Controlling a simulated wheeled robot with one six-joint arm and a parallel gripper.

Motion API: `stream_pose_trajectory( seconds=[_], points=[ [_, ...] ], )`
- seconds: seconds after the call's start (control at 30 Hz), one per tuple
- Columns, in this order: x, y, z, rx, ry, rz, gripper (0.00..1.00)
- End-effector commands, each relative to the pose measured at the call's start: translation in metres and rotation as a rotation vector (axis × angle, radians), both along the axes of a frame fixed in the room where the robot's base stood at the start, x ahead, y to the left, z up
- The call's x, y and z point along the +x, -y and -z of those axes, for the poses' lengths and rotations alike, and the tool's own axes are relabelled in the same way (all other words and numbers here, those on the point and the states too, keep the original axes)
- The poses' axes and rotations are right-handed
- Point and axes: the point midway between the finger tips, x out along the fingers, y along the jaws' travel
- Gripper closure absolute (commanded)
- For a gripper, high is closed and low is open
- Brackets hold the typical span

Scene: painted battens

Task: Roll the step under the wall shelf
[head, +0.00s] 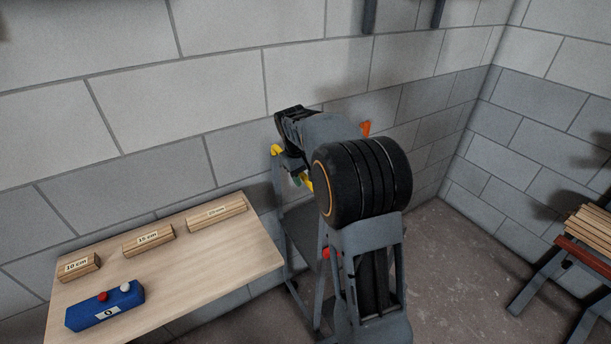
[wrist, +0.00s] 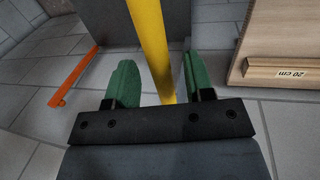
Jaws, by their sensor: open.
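The step (head: 300,222) is a grey metal frame behind my arm in the head view, with a yellow rail (head: 277,150) at its top. My arm hides much of it. In the wrist view the yellow rail (wrist: 152,45) runs between the green fingers of my gripper (wrist: 157,85), which is open with gaps on both sides. A grey panel (wrist: 108,25) shows beyond the rail. My gripper also shows small in the head view (head: 300,180). Two dark uprights (head: 370,16) hang on the wall at the top; the shelf board itself is out of view.
An orange bar (wrist: 75,78) is near the wall. A trestle with battens (head: 590,232) stands right. Floor (head: 450,270) is clear between.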

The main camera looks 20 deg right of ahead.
Motion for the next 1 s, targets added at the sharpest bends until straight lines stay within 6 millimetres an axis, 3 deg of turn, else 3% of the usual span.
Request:
stream_pose_trajectory(
  seconds=[0.4,0.9,1.0],
  points=[
    [0.0,0.0013,0.0053,0.0,0.001,0.0,0.52],
    [0.0,0.0012,0.005,0.0,0.001,0.001,0.99],
    [0.0001,0.0011,0.005,0.0,0.001,0.001,1.0]
  ],
)
